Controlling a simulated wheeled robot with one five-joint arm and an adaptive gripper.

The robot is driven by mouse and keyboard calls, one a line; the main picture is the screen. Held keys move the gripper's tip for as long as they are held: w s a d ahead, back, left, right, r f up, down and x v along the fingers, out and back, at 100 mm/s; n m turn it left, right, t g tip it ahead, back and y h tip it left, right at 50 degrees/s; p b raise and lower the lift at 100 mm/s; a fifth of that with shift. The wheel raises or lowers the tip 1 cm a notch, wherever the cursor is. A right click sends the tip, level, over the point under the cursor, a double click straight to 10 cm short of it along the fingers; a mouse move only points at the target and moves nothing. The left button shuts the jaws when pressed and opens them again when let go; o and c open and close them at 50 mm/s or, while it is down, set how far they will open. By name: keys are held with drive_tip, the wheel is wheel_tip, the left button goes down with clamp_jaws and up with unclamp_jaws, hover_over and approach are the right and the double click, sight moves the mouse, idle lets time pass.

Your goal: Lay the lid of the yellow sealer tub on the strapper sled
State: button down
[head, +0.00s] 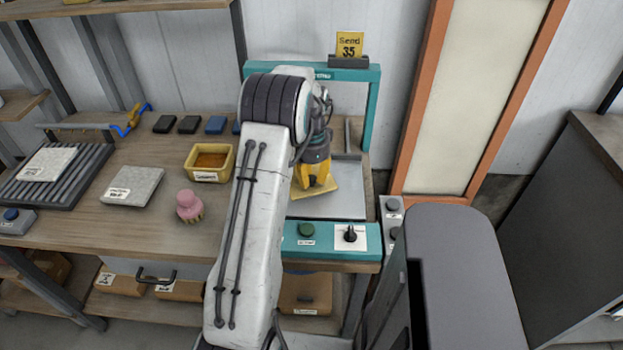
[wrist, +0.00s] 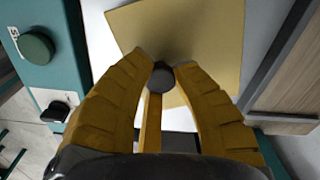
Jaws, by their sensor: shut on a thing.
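The lid (head: 325,191) is a flat yellow square with a dark knob (wrist: 164,77). My gripper (head: 315,183) has its yellow fingers closed on the knob, seen in the wrist view (wrist: 162,68). The lid is over the pale plate of the strapper sled (head: 340,208), inside the teal frame. It looks close to level. I cannot tell whether it touches the plate. The yellow sealer tub (head: 232,164) stands open on the bench to the left, with brown contents showing. My arm hides part of the sled's left side.
A pink brush (head: 188,205) stands on the bench.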

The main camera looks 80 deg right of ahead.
sight(311, 178)
drive_tip(key=shift+f, duration=0.45)
drive_tip(key=shift+f, duration=0.1)
drive_tip(key=c, duration=1.1)
unclamp_jaws()
drive_tip(key=shift+c, duration=0.2)
wheel_tip(311, 178, up, 12)
